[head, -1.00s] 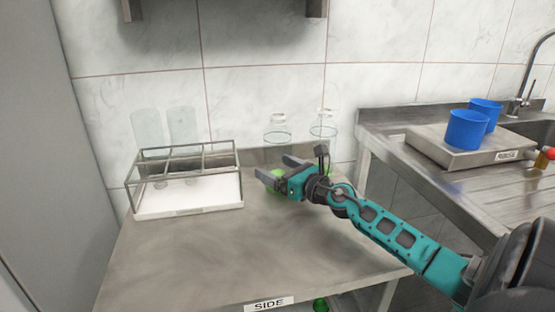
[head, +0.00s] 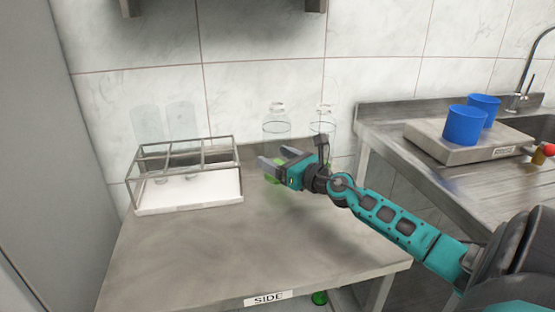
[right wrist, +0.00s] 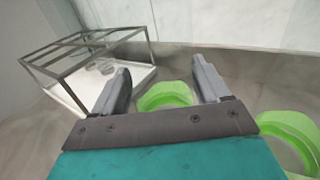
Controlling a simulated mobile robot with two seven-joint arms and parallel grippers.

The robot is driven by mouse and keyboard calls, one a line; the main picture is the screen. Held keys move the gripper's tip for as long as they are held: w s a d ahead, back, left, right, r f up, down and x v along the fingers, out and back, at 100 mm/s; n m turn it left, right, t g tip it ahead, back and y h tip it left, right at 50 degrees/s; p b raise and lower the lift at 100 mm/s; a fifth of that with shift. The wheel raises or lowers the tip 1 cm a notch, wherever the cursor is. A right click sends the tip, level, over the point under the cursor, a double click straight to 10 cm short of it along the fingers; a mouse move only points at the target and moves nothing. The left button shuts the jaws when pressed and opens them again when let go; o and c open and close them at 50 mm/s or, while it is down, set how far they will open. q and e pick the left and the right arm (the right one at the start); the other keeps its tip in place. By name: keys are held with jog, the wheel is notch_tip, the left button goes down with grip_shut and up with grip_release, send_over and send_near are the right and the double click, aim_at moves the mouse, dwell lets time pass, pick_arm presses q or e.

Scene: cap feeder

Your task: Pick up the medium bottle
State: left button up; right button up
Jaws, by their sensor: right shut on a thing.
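A clear glass bottle (head: 277,118) with a narrow neck and a green base stands upright at my right gripper (head: 273,158). The right gripper is shut on this bottle, its two fingers on either side. In the right wrist view, the bottle's green ring (right wrist: 165,97) shows between the fingers (right wrist: 160,88); the clear glass is hard to make out. A second similar bottle (head: 325,112) stands to the right, partly hidden behind my gripper. Its green ring (right wrist: 288,130) shows at the right of the wrist view. My left gripper is not in view.
A metal wire rack (head: 185,170) with a white base stands on the left of the steel table (head: 220,255), with two clear vessels (head: 165,122) at it. Blue cups (head: 465,126) stand on a steel box by the sink at right. The table's front is clear.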

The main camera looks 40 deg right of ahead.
aim_at(278, 104)
notch_tip(278, 104, up, 5)
jog(key=p, duration=0.3)
jog(key=shift+f, duration=0.1)
notch_tip(278, 104, up, 7)
jog(key=p, duration=0.6)
notch_tip(278, 104, up, 5)
jog(key=p, duration=0.3)
jog(key=shift+p, duration=0.3)
jog(key=shift+r+p, duration=0.35)
jog(key=shift+r, duration=0.3)
notch_tip(278, 104, up, 4)
jog(key=shift+r+p, duration=0.2)
jog(key=shift+p, duration=0.25)
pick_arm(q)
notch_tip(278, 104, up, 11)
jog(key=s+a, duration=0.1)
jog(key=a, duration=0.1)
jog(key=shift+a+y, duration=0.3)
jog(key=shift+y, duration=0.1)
pick_arm(e)
jog(key=shift+r, duration=0.45)
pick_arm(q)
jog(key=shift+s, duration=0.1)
